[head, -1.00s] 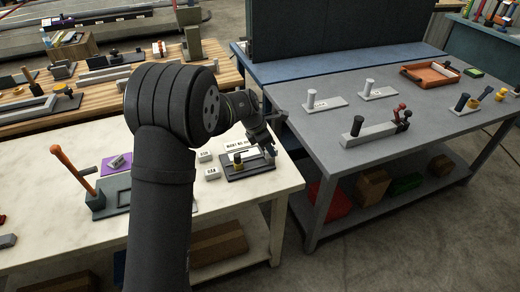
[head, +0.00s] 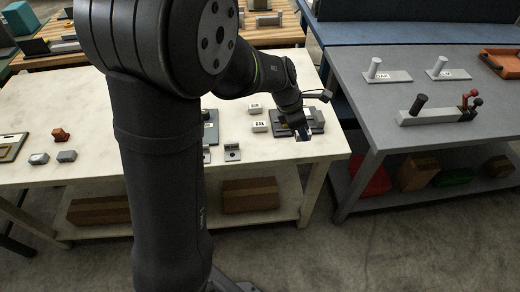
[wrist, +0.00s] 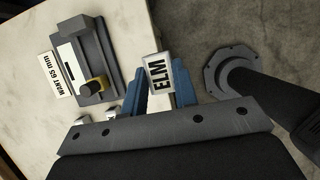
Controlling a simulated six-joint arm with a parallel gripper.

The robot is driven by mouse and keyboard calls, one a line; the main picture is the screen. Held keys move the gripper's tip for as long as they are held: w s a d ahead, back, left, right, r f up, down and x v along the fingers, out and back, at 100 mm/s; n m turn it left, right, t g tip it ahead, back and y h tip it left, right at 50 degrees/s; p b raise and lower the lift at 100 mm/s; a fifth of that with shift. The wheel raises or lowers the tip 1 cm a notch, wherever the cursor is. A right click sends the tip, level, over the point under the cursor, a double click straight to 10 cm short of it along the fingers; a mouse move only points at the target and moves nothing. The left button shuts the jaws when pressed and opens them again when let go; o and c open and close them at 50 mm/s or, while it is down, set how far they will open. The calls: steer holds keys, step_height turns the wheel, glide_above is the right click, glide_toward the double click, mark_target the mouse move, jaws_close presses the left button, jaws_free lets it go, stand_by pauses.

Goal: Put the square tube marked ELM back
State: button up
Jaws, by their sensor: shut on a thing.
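My gripper (wrist: 160,88) has blue fingers shut on a pale square tube marked ELM (wrist: 160,72). The ELM label faces the wrist camera, and the tube is held up near the white table's edge. In the head view my gripper (head: 302,133) hangs over the front right of the white table; the tube's label cannot be read there. A dark gauge fixture (wrist: 97,60) with a black knob and yellow collar lies beside the gripper, next to a card reading WANT 65 mm (wrist: 62,73). The fixture (head: 314,117) is partly hidden behind my gripper in the head view.
Two small pale labelled blocks (head: 260,126) stand left of the fixture. Grey blocks (head: 66,156) and an orange-brown piece (head: 60,135) lie at left. A grey table (head: 420,150) stands right, across a gap.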

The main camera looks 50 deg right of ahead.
steer(key=w+a+f, duration=0.1)
steer(key=w+a, duration=0.1)
steer(key=a, duration=0.4)
steer(key=w+f, duration=0.2)
steer(key=w, duration=0.1)
steer(key=w+f, duration=0.2)
steer(key=w, duration=0.2)
steer(key=w+d+f, duration=0.1)
steer(key=w+f, duration=0.1)
steer(key=w, duration=0.1)
steer(key=shift+w+f, duration=0.2)
steer(key=shift+w, duration=0.1)
steer(key=shift+w+d+f, duration=0.1)
steer(key=shift+w, duration=0.05)
steer(key=shift+f, duration=1.95)
steer(key=shift+f, duration=0.1)
steer(key=o, duration=1)
